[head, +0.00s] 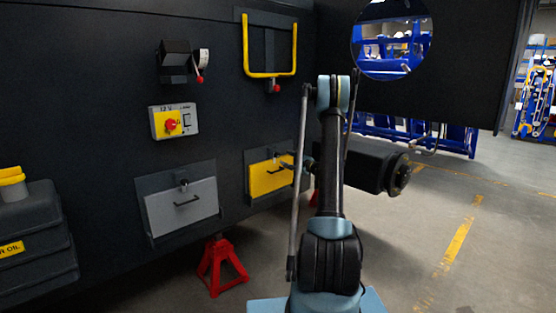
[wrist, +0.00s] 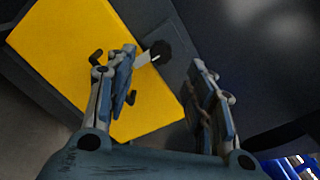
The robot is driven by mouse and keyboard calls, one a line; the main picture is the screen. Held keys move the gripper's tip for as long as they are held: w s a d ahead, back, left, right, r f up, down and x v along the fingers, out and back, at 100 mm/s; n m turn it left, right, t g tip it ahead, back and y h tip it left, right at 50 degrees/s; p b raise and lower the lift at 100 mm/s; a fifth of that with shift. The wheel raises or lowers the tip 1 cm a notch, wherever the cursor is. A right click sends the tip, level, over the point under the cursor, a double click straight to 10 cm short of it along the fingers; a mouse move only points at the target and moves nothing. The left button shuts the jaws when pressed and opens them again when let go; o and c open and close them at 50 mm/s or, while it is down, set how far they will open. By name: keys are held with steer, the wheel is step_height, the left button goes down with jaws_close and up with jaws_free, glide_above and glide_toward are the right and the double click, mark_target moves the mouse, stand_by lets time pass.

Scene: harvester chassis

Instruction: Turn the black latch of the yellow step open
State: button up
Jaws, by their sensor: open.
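The yellow step (head: 266,180) is a flat panel on the dark chassis wall, left of my arm in the head view. It fills the upper left of the wrist view (wrist: 75,50), seen tilted. Its black latch (wrist: 161,51) has a round dark end on a pale metal stem, near the panel's edge. A black handle (wrist: 96,56) on the panel is partly hidden by my left finger. My gripper (wrist: 165,62) is open, with the latch showing between its fingertips; I cannot tell whether either finger touches it. In the head view my arm partly hides the step's right side.
A grey step (head: 182,208) with a latch and handle is to the left. A red jack stand (head: 219,267) stands below. A yellow-framed bracket (head: 270,72) and a red-yellow switch (head: 172,123) are above. Open floor (head: 440,230) lies to the right.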

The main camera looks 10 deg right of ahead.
mark_target(278, 155)
steer(key=x, duration=0.8)
steer(key=c, duration=1.1)
